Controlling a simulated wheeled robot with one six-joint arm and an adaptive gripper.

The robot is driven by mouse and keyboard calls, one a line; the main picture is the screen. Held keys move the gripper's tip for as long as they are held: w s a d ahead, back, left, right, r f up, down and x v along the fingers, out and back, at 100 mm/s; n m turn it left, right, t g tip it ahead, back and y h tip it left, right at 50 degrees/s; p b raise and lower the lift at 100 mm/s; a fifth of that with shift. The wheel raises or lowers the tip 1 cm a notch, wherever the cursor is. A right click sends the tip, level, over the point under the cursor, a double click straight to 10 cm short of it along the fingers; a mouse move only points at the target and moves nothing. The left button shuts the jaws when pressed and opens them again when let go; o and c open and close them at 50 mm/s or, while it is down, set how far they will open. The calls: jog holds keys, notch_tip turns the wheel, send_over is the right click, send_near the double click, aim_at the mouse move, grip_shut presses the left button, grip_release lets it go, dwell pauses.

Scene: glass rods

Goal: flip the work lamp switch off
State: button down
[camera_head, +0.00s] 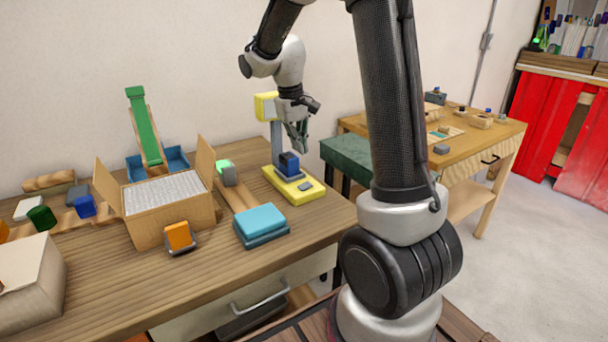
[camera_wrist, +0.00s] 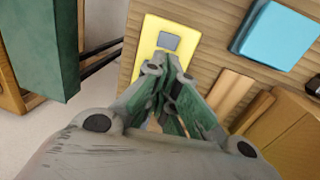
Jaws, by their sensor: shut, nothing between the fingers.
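The work lamp stands at the right end of the wooden table, with a yellow base (camera_head: 312,193), a grey post (camera_head: 276,147) and a yellow head (camera_head: 264,106). A dark blue block (camera_head: 289,165) sits on the base. A small grey plate (camera_head: 305,186), possibly the switch, lies on the base's front part; a grey rectangle (camera_wrist: 168,41) shows on the yellow base (camera_wrist: 151,68) in the wrist view. Which way the switch is set, I cannot tell. My gripper (camera_head: 303,147) is shut and empty, pointing down above the lamp base. In the wrist view its fingertips (camera_wrist: 168,65) partly cover the base.
A blue box (camera_head: 261,222) and a cardboard box (camera_head: 150,228) stand left of the lamp. An orange block (camera_head: 179,236) is near the front. A green-topped stand (camera_head: 345,158) is to the right, beyond the table edge. The tabletop just before the lamp is clear.

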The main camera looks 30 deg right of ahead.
aim_at(306, 182)
jog(key=f, duration=0.3)
jog(key=d+f, duration=0.1)
jog(key=f, duration=0.6)
jog(key=shift+d+f, duration=0.2)
jog(key=shift+d, duration=0.15)
jog(key=shift+d+f, duration=0.1)
jog(key=shift+f, duration=0.2)
